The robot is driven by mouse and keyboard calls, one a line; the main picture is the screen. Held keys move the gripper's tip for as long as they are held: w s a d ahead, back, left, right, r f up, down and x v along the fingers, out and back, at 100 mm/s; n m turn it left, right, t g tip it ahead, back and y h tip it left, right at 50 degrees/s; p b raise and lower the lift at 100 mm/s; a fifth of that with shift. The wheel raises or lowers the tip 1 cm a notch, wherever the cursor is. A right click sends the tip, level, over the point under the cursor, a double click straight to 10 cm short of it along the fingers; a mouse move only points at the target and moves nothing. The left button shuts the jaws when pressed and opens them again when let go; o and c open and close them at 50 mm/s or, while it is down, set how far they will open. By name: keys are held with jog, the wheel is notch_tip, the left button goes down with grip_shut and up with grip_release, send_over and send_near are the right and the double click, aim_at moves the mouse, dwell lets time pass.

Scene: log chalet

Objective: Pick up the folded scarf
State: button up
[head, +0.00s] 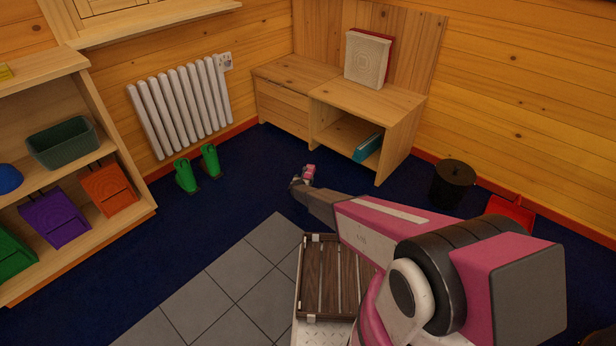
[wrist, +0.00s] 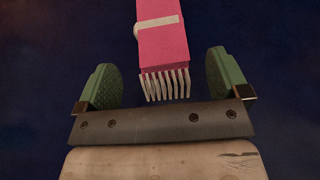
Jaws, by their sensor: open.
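The folded scarf (wrist: 163,45) is pink with a pale band and a white fringe. In the wrist view it lies on the dark blue floor, its fringed end pointing toward my gripper (wrist: 163,80). The green finger pads stand wide apart, one on each side of the fringe, with nothing clamped between them. The fringe shows in the gap; I cannot tell the height between the gripper and the scarf. In the head view, the scarf (head: 310,169) is a small pink patch just beyond my gripper (head: 302,181), partly hidden by it.
A low wooden bench (head: 385,98) stands behind the scarf, with a blue item (head: 367,147) in its cubby. Green boots (head: 186,175) stand by the radiator (head: 180,105). A black bin (head: 452,184) and red dustpan (head: 510,213) are right. Open floor surrounds the gripper.

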aim_at(308, 175)
jog(key=x, duration=0.3)
jog(key=shift+s, duration=0.1)
jog(key=c, duration=1)
jog(key=shift+r, duration=0.1)
